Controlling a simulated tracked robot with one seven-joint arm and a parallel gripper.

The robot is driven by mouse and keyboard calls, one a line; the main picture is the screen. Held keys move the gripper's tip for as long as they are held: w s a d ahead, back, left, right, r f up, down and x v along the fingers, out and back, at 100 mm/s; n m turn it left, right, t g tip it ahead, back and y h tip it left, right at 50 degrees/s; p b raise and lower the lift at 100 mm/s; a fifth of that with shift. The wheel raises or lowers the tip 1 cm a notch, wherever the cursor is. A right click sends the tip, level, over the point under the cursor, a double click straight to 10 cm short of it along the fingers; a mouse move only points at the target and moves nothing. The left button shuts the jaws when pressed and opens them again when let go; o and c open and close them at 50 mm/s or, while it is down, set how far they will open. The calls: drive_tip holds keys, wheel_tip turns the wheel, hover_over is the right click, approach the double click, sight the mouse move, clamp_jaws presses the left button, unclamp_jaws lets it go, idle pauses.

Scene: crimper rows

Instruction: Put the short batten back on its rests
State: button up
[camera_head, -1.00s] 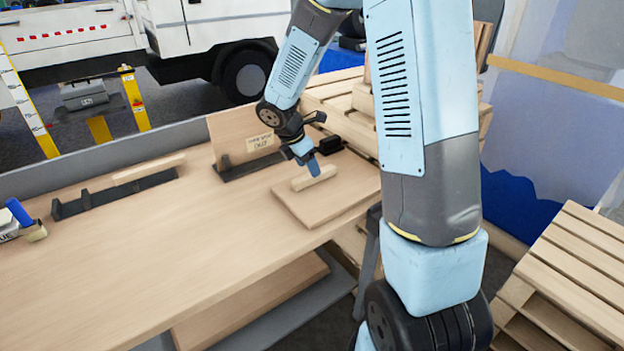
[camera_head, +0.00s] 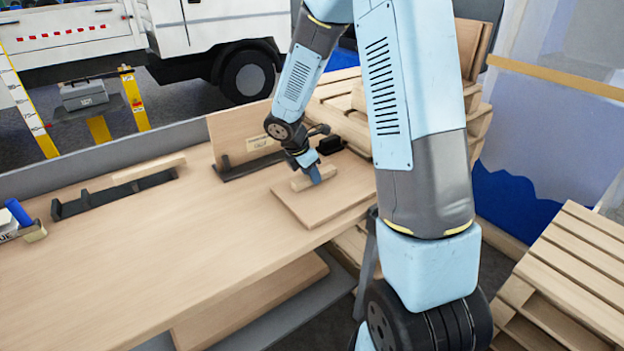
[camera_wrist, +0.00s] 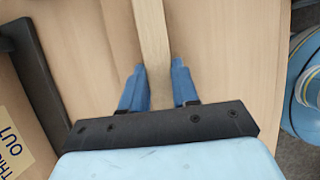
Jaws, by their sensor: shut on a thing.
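The short batten (camera_head: 299,184), a pale wooden bar, is at a flat wooden board (camera_head: 318,209) on the right part of the bench. I cannot tell whether it touches the board. My gripper (camera_head: 314,178) is shut on the batten, with its blue fingers on either side of it. In the wrist view the batten (camera_wrist: 151,30) runs between the fingertips (camera_wrist: 159,66) and out of the top edge. At the left of the bench is a dark rail with upright ends (camera_head: 88,205). A longer pale batten (camera_head: 148,168) lies along its back.
A second dark rail (camera_head: 240,172) stands before an upright board with a printed label (camera_head: 259,141). A small black block (camera_head: 330,145) is behind my gripper. A blue-handled tool (camera_head: 18,212) lies at the far left. The bench middle (camera_head: 170,245) is clear.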

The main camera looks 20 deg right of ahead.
clamp_jaws()
